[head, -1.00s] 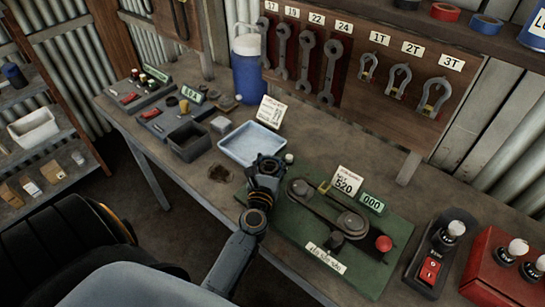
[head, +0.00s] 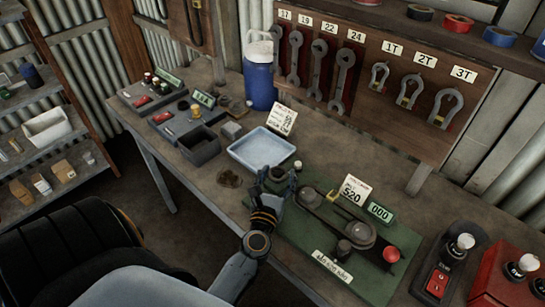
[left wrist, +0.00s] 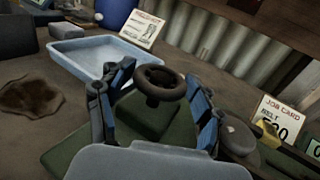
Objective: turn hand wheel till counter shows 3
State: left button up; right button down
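The hand wheel (left wrist: 158,82) is a dark ring on a hub, seen in the left wrist view beyond and between my open fingers. In the head view my gripper largely covers it. My left gripper (head: 277,181) is over the left end of the green baseplate (head: 355,275); its blue-padded fingers (left wrist: 160,105) stand wide apart in the left wrist view, with no clear contact on the wheel. The counter (head: 381,211) is a small dark box with green digits reading 000. My right gripper is not in view.
The belt unit (head: 345,230) with pulleys, a red knob (head: 391,254) and a job card (head: 354,190) reading 520 are to the right of my gripper. A pale blue tray (head: 236,153) lies behind left. A switch box (head: 438,283) stands at the right.

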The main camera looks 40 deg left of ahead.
pick_arm(q)
jog(key=v, duration=0.8)
jog(key=shift+s, duration=0.15)
